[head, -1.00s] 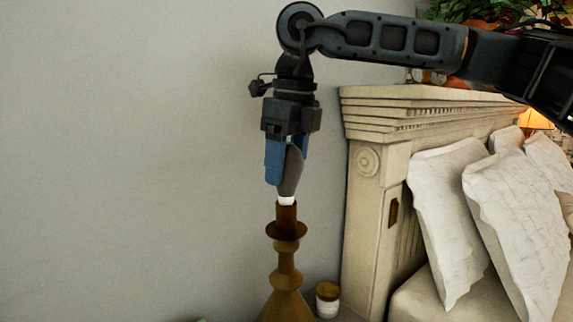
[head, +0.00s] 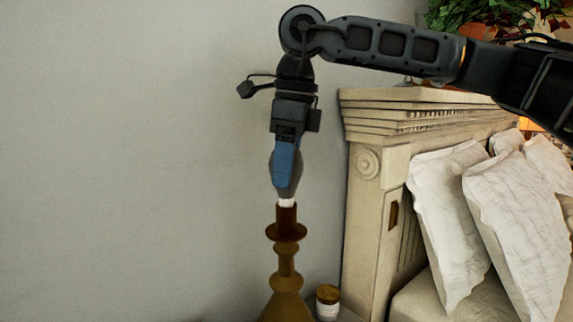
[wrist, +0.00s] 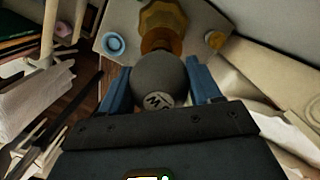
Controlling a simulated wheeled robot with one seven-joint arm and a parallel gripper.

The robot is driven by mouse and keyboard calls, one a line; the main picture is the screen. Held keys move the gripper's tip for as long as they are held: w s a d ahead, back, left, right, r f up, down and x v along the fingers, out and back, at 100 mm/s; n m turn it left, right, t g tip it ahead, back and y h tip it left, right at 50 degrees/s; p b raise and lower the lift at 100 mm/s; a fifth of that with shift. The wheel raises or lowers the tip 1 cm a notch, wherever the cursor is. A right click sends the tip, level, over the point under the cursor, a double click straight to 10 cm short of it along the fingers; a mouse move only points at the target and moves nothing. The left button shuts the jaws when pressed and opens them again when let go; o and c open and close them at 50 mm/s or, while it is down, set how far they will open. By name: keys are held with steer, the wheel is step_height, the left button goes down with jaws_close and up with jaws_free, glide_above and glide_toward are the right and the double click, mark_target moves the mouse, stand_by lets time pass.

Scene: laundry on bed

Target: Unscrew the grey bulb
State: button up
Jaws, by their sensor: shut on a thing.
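The grey bulb (wrist: 158,76) is between the two blue fingers of my gripper (wrist: 160,88) in the wrist view, with some lettering on its round end. In the head view my gripper (head: 286,172) points straight down, shut on the bulb, whose grey side (head: 272,170) shows beside a finger. The bulb's white base (head: 286,202) meets the top of the brown-gold lamp stand (head: 285,255). The stand is upright. I cannot tell how far the base sits in the socket.
A small white jar with a wooden lid (head: 328,302) stands right of the lamp stand. The cream headboard (head: 370,200) and white pillows (head: 520,225) are further right. A blue round thing (wrist: 114,43) lies left of the stand in the wrist view. The wall side is clear.

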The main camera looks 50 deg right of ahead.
steer(key=shift+n, duration=1.7)
